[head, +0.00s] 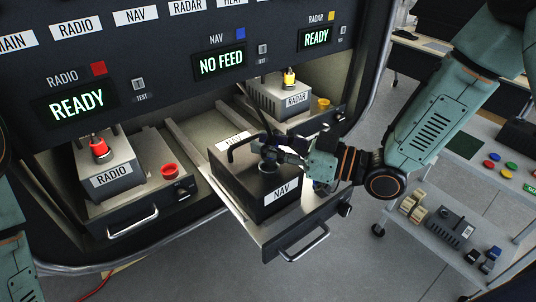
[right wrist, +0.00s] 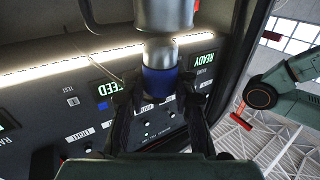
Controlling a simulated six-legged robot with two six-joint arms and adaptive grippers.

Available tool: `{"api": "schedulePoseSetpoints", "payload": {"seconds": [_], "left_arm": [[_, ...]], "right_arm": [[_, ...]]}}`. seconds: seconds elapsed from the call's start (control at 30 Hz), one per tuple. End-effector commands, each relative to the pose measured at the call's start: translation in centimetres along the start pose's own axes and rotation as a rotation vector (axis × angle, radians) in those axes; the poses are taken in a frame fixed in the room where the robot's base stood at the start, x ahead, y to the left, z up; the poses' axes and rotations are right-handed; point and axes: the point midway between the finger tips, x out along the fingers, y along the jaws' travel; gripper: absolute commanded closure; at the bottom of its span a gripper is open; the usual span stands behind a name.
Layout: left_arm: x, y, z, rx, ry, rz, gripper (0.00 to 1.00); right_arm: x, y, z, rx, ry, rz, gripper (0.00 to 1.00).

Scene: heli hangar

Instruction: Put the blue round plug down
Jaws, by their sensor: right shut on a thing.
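My right gripper (head: 281,158) is low over the top of the black NAV box (head: 268,207), beside its handle. In the right wrist view the right gripper (right wrist: 158,98) has its fingers closed around the blue round plug (right wrist: 160,82), a blue band on a grey metal cylinder. In the head view the fingers largely hide the plug, and I cannot tell whether it touches the box. The NAV box sits on a pulled-out drawer (head: 291,237). My left gripper is out of view.
The RADIO unit (head: 113,181) with a red plug (head: 99,147) stands left, and the RADAR unit (head: 270,95) with a yellow plug (head: 289,78) behind. The NAV display (head: 221,64) reads "NO FEED". A cart (head: 452,188) at right holds coloured caps and parts.

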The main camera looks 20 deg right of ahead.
Motion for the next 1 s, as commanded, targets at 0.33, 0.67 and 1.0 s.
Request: {"api": "schedulePoseSetpoints", "payload": {"seconds": [0.33, 0.67, 1.0], "left_arm": [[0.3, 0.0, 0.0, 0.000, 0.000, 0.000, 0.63], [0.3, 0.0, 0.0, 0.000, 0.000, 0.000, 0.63], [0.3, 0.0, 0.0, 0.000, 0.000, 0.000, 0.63]], "right_arm": [[0.2, -0.1, 2.7, -0.001, 0.000, 0.001, 1.00], [0.2, -0.1, 2.7, 0.000, -0.001, 0.001, 0.54], [0.2, -0.1, 2.6, 0.000, -0.001, 0.002, 0.50]]}}
